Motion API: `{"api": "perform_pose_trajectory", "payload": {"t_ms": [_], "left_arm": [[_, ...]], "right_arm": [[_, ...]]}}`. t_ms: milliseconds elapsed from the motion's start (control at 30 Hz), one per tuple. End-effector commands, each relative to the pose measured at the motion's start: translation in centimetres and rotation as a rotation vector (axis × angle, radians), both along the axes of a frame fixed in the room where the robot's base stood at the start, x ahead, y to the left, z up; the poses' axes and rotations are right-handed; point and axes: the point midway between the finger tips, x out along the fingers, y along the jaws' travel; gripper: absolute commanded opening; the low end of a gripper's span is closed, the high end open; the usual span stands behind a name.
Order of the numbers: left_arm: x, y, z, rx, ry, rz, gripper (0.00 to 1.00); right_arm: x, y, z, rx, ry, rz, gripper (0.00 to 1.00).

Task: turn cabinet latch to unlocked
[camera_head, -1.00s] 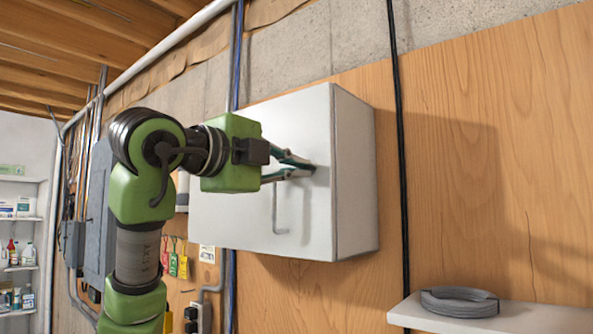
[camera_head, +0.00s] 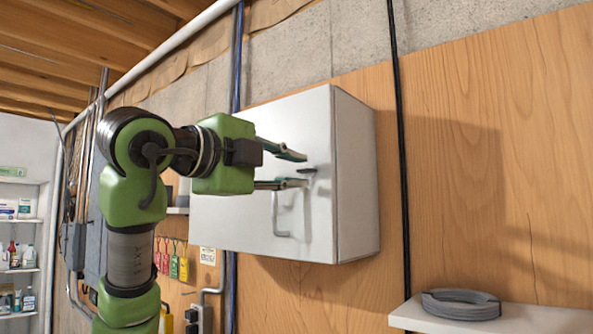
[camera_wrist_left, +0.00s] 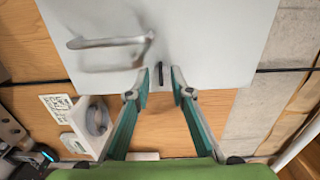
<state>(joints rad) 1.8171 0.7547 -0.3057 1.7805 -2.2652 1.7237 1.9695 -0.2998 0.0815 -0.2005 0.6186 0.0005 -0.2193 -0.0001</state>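The white cabinet (camera_head: 353,200) is mounted on the wood-panelled wall, its door shut. Its latch (camera_head: 307,171) is a small dark bar near the door's right edge and looks roughly horizontal in the head view. A grey bar handle (camera_head: 276,215) is below and left of the latch. My left gripper (camera_head: 295,169) is open in front of the door, its fingers well apart around the latch's height. In the left wrist view the dark latch (camera_wrist_left: 159,75) shows between the spread fingertips (camera_wrist_left: 161,84), with no clear contact. My right gripper is out of view.
A white shelf (camera_head: 540,318) with a grey coil (camera_head: 461,303) is at the lower right. A black cable (camera_head: 399,130) runs down the wall right of the cabinet. Coloured tags (camera_head: 174,266) hang below left. The space before the right wall panel is clear.

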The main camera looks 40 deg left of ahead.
Motion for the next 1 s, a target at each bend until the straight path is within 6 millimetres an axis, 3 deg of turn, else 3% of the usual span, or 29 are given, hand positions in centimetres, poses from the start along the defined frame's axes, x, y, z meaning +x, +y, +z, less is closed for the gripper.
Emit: {"api": "perform_pose_trajectory", "payload": {"t_ms": [300,500,1000], "left_arm": [[-6.8,0.6,0.2,-0.001,-0.008,0.003,0.21],[-9.7,0.8,0.1,-0.001,-0.004,0.002,0.21],[-10.6,0.9,0.0,-0.001,-0.002,0.001,0.21]], "right_arm": [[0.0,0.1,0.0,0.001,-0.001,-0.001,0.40],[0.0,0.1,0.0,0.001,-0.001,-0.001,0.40],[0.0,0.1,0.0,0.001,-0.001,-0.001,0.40]]}}
